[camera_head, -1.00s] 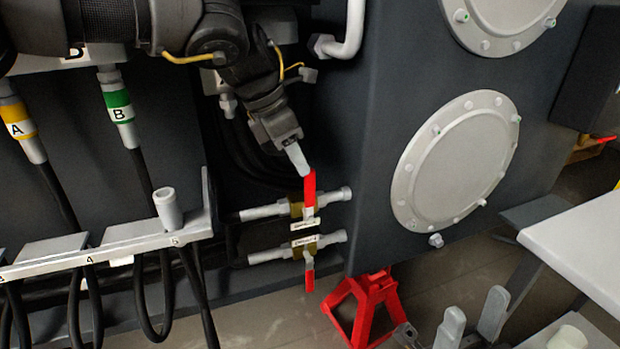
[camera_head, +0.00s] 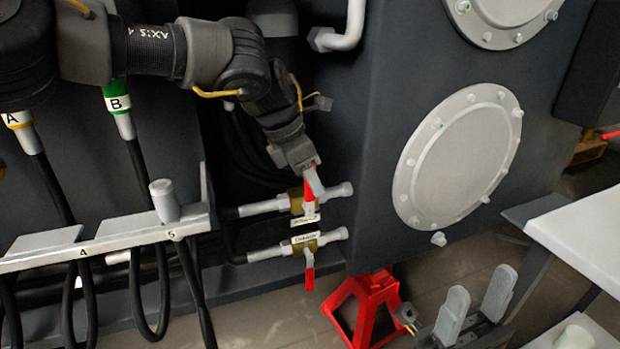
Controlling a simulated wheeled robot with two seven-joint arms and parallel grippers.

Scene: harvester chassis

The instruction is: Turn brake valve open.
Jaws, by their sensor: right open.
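Two brass valves with red handles sit on grey pipes at the chassis. The upper valve (camera_head: 297,201) has its red handle (camera_head: 309,188) pointing up. The lower valve (camera_head: 301,247) has its red handle (camera_head: 310,278) pointing down. Each has a small white label, too small to read surely, so I cannot tell which is the brake valve. My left gripper (camera_head: 314,182) is at the upper handle, one grey finger just right of and partly over it. The other finger is hidden, and contact is unclear. My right gripper (camera_head: 478,308) is open and empty at the lower right.
A grey hose rack (camera_head: 110,236) with black hoses stands left of the valves. A red jack stand (camera_head: 365,305) is on the floor below. A round bolted cover (camera_head: 458,155) is on the panel to the right. A white tabletop (camera_head: 585,235) is at the right edge.

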